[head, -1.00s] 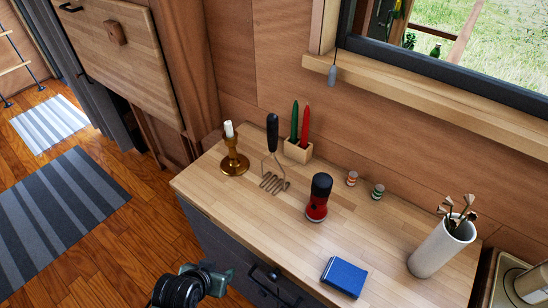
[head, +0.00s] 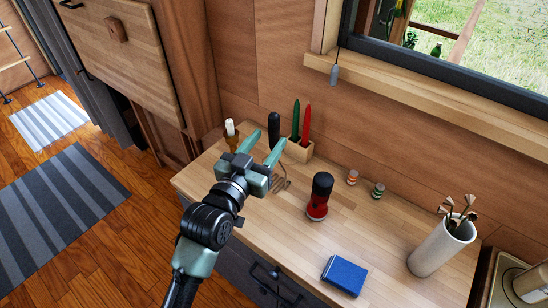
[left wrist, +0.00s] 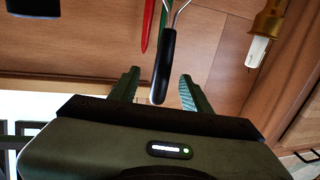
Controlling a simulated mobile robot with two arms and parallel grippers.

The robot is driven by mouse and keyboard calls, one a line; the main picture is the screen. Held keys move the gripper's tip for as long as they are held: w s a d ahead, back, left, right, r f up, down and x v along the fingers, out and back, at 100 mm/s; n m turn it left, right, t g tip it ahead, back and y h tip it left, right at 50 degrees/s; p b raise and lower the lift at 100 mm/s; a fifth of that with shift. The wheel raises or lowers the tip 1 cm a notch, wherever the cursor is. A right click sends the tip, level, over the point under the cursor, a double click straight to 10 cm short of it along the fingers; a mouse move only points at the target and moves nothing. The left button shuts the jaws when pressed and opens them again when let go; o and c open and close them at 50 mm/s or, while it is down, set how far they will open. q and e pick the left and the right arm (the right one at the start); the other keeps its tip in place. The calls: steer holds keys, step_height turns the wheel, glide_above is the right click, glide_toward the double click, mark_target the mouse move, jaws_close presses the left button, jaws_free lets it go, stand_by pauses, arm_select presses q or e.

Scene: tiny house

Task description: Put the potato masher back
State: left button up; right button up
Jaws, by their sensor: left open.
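The potato masher stands upright on the wooden counter, its black handle (head: 273,128) up and its wire foot (head: 284,185) down, partly hidden by my gripper. My left gripper (head: 264,143) is open and empty in front of the handle. In the left wrist view, which is upside down, the black handle (left wrist: 165,70) shows between the two spread fingers (left wrist: 158,82), with a gap on each side. I cannot tell how deep the handle lies between them. My right gripper is not in view.
Close by are the brass candlestick with a white candle (head: 230,128) and a wooden block (head: 299,151) with green and red sticks. A red-black canister (head: 319,197), two small jars, a blue book (head: 344,275) and a white utensil vase (head: 440,247) stand right. The counter's (head: 385,230) middle is clear.

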arm_select(q)
steer(key=p+x, duration=0.1)
steer(key=x, duration=0.6)
steer(key=shift+w+r+p, duration=0.3)
steer(key=shift+w+r, duration=0.05)
jaws_close()
stand_by(1.0)
